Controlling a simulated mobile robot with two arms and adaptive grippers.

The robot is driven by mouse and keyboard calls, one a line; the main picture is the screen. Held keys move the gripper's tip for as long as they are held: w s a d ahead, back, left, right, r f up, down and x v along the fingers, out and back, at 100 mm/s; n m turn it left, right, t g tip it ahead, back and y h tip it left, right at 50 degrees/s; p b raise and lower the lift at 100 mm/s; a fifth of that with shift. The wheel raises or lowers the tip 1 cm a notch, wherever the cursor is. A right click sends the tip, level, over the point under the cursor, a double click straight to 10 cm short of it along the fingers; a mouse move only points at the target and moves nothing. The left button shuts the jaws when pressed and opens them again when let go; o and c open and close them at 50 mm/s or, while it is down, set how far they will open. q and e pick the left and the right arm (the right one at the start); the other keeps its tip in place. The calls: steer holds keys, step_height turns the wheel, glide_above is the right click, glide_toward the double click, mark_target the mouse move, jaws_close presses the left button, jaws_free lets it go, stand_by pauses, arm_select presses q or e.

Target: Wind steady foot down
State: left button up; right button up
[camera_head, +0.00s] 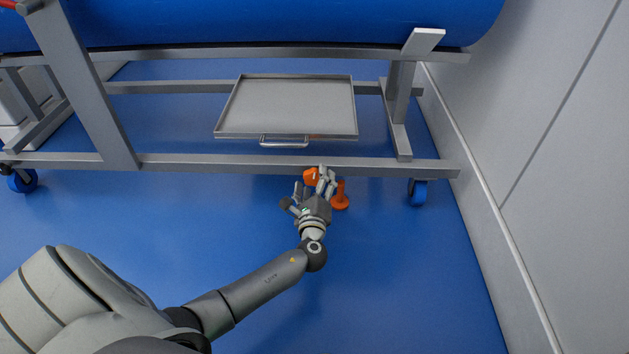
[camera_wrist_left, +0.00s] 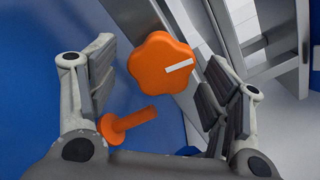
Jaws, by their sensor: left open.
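The steady foot has an orange lobed knob (camera_head: 311,176) at the frame's front rail and an orange foot (camera_head: 341,200) with a round base below it. In the left wrist view the knob (camera_wrist_left: 163,63) shows large, with a white mark on its face, and the foot (camera_wrist_left: 126,122) shows lower left of it. My left gripper (camera_head: 314,184) is open, with its fingers on either side of the knob in the wrist view. I cannot tell whether a finger touches it. Whether the foot's base touches the floor is unclear. My right gripper is not in view.
The grey carrier frame (camera_head: 240,164) bears a large blue tub (camera_head: 250,22) and a shallow grey tray (camera_head: 290,105). Blue casters stand at the left (camera_head: 22,181) and right (camera_head: 417,193). A pale wall (camera_head: 560,150) bounds the right. The blue floor in front is clear.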

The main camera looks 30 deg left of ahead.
arm_select(q)
steer(key=v, duration=0.6)
steer(key=shift+s, duration=0.3)
steer(key=shift+d, duration=0.15)
